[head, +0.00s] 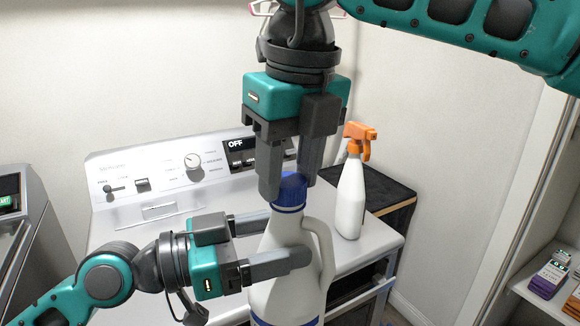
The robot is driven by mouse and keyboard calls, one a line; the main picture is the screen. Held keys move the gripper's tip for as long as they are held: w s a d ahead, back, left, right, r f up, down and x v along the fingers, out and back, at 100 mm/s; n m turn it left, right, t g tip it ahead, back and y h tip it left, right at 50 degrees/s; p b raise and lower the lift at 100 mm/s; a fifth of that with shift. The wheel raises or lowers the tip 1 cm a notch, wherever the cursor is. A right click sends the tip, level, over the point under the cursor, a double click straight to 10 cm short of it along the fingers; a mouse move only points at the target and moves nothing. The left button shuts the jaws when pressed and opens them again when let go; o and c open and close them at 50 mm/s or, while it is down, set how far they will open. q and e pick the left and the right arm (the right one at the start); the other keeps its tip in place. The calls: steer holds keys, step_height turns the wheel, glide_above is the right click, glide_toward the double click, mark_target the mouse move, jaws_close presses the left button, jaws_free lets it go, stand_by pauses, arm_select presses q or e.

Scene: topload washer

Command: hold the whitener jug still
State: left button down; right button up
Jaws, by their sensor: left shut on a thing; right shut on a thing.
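The whitener jug (290,252) is a white bottle with a blue cap (290,190) and a side handle on its right. It stands upright in the middle of the head view, in front of the washer. My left gripper (290,238) comes in from the left and is shut on the jug's body below the neck. My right gripper (291,185) comes down from above and is shut on the blue cap. The jug's lower end is cut off by the picture's bottom edge.
The white washer (130,232) is behind the jug, its control panel (150,175) at the back. A white spray bottle (350,200) with an orange trigger stands close to the jug's right. A dark-topped stand (385,185) is behind it. Shelves (530,290) with small boxes are at far right.

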steer(key=m, duration=0.5)
steer(key=shift+a+m+h, duration=0.1)
steer(key=shift+m+h, duration=0.3)
steer(key=m, duration=0.3)
steer(key=m+h, duration=0.1)
steer(key=m, duration=0.3)
steer(key=shift+a, duration=0.1)
steer(key=m, duration=0.4)
steer(key=shift+w+h, duration=0.1)
steer(key=shift+h, duration=0.2)
steer(key=m, duration=0.4)
steer(key=shift+g, duration=0.3)
steer(key=m, duration=0.4)
steer(key=shift+w+g, duration=0.1)
steer(key=shift+g, duration=0.2)
steer(key=m, duration=0.4)
steer(key=shift+h, duration=0.3)
steer(key=shift+s+a+f+m+g, duration=0.15)
steer(key=shift+m+g, duration=0.35)
steer(key=shift+m, duration=1.2)
steer(key=shift+w+d+m, duration=0.2)
steer(key=shift+w+m, duration=0.05)
steer(key=shift+m, duration=0.25)
steer(key=o, duration=1)
